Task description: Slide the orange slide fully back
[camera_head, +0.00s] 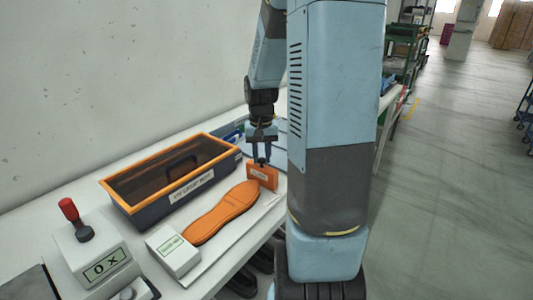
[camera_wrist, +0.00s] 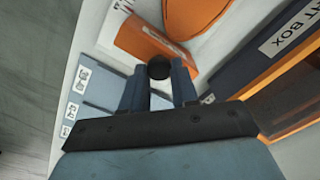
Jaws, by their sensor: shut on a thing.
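The orange slide (camera_head: 262,176) is a small upright block with a pale label, just beyond the toe of an orange shoe sole (camera_head: 222,212). In the wrist view the slide (camera_wrist: 147,44) lies beyond my fingertips, with the sole (camera_wrist: 198,15) past it. My gripper (camera_head: 262,160) points down over the slide. In the wrist view my gripper (camera_wrist: 159,80) has its two fingers on either side of a round black knob (camera_wrist: 159,68) at the slide's near edge, and is shut on it. The fingers hide part of the slide's near side.
A dark box with an orange rim (camera_head: 120,183) and a clear-looking lid stands left of the sole. A white labelled block (camera_head: 173,251) is at the heel. A grey unit with a red-handled lever (camera_head: 70,212) stands front left. Grey labelled panels (camera_wrist: 85,80) lie beside my fingers.

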